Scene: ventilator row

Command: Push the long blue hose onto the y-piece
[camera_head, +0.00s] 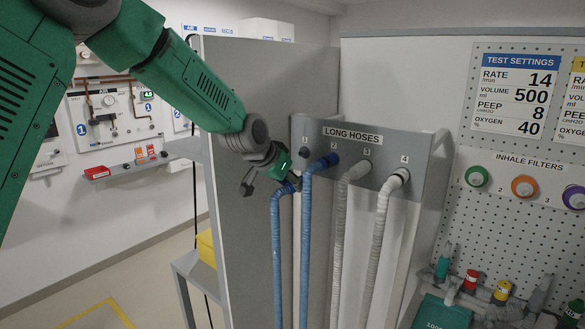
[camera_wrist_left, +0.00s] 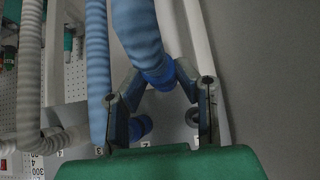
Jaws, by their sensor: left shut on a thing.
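My left gripper (camera_head: 287,177) is shut on a ribbed blue hose (camera_head: 277,255) near its top end, in front of the "LONG HOSES" rack (camera_head: 425,150). In the left wrist view the fingers close around its darker blue cuff (camera_wrist_left: 160,75). The cuff is apart from the rack face, and the peg at place 1 (camera_wrist_left: 193,117) is bare. The hose hangs down from the gripper. A second blue hose (camera_head: 306,250) sits on place 2, close beside it on the right. I cannot make out a y-piece in either view. My right gripper is not in view.
Two grey-white hoses (camera_head: 381,250) hang at places 3 and 4. A grey panel (camera_head: 240,130) stands left of the rack. Pegboard at right carries inhale filters (camera_head: 522,186) above several coloured-capped items (camera_head: 471,280). A yellow bin (camera_head: 206,247) is low at left.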

